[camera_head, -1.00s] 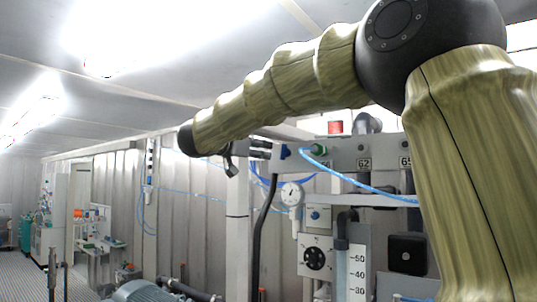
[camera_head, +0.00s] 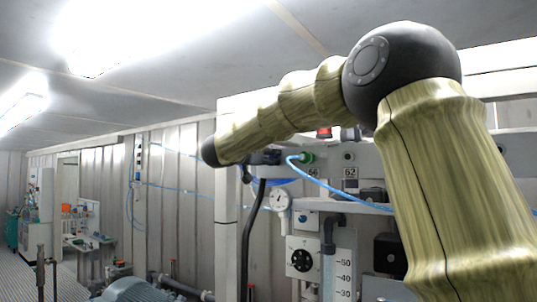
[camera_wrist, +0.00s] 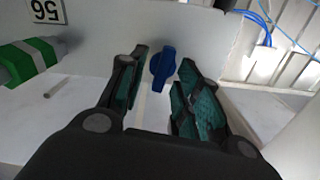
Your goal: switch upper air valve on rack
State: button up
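In the wrist view a blue valve knob (camera_wrist: 162,66) sits on a pale rack panel (camera_wrist: 215,42), between the tips of my gripper (camera_wrist: 163,60). My gripper is open, with one teal-padded finger on each side of the knob. Gaps show on both sides, and I see no contact. In the head view, my dark gripper (camera_head: 266,158) is small and partly hidden beyond my forearm, in front of the upper rack panel (camera_head: 378,158). The knob cannot be made out there.
A green hose connector (camera_head: 307,157) with a blue hose is just right of my gripper; it also shows in the wrist view (camera_wrist: 30,60). A gauge (camera_head: 281,200) and a black hose (camera_head: 253,235) are below. A motor (camera_head: 135,290) stands lower left.

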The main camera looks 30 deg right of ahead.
jog(key=shift+w+f, duration=0.15)
jog(key=shift+w, duration=0.15)
jog(key=shift+s, duration=0.25)
jog(key=c, duration=0.3)
grip_shut()
jog(key=shift+b, duration=0.4)
jog(key=m+b, duration=1.5)
jog(key=shift+s+d+f+m, duration=0.1)
jog(key=shift+s+f+m, duration=0.15)
jog(key=shift+m, duration=0.15)
jog(key=shift+r, duration=0.1)
